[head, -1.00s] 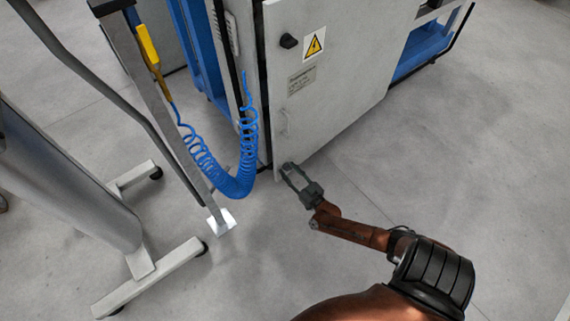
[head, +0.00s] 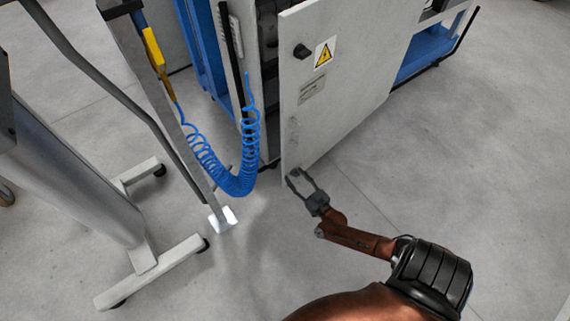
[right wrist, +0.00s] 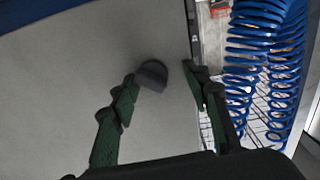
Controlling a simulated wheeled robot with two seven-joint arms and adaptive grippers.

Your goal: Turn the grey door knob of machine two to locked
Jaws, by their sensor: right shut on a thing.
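The light grey machine door (head: 338,85) stands ajar in the head view, with a gap at its left edge. My right gripper (head: 298,178) is at its lower left corner. In the right wrist view, a dark grey rounded knob (right wrist: 152,76) sits on the door face near its edge, between the fingers of my right gripper (right wrist: 160,85). The jaws are shut on this knob, though the contact at the right finger is unclear. In the head view my gripper hides that spot. A black knob (head: 302,51) sits higher up the door. My left gripper is out of view.
A blue coiled hose (head: 240,160) hangs left of the door; it also shows in the right wrist view (right wrist: 245,65). A wheeled grey stand (head: 125,280) is at the left. A yellow warning sign (head: 324,54) is on the door. The floor at right is clear.

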